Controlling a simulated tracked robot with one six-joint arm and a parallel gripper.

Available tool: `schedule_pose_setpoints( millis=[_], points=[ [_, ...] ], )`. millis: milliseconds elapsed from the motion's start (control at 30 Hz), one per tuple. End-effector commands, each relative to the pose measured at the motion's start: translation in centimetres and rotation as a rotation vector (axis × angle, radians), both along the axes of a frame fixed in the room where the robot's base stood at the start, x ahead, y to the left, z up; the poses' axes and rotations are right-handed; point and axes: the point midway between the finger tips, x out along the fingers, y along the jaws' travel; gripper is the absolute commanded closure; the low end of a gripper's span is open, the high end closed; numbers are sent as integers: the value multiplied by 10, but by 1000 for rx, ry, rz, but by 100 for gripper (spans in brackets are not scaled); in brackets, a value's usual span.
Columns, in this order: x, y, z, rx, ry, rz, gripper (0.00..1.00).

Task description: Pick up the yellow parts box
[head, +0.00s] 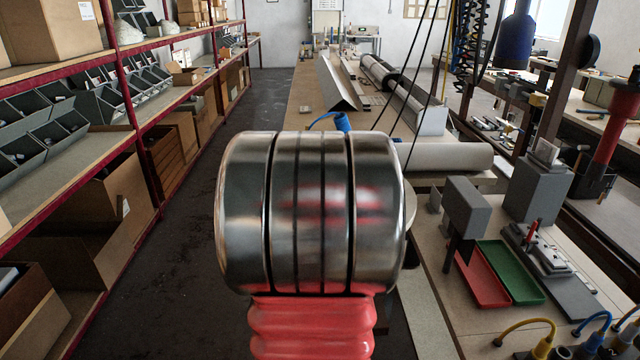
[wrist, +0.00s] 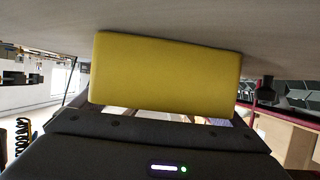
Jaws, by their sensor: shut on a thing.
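The yellow parts box (wrist: 166,70) is a plain yellow block in the middle of the wrist view, tilted slightly. My gripper (wrist: 160,118) is shut on it; its dark body with a small lit strip fills the bottom of that view. The fingertips and their contact with the box cannot be made out. The box lies against or close to a broad greyish surface at the top of this view, which looks upside down; I cannot tell whether they touch. In the head view my arm's metal and red link hides the middle, and neither box nor gripper shows.
In the head view, a red tray (head: 482,276) and a green tray (head: 509,270) lie on the bench at right, beside a grey machine (head: 539,185). A long roll (head: 437,158) lies beyond my arm. Shelves with dark bins (head: 55,125) line the left; the aisle floor (head: 190,220) is clear.

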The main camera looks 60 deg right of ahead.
Motion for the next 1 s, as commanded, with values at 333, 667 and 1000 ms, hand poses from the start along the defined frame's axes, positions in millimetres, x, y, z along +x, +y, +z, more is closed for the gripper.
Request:
schedule_pose_setpoints(
  millis=[333,667,1000],
  points=[
    [0,0,1,-1,0,0,31],
    [0,0,25,-4,-2,0,31],
    [-1,0,67,-3,-2,-1,31]
  ],
)
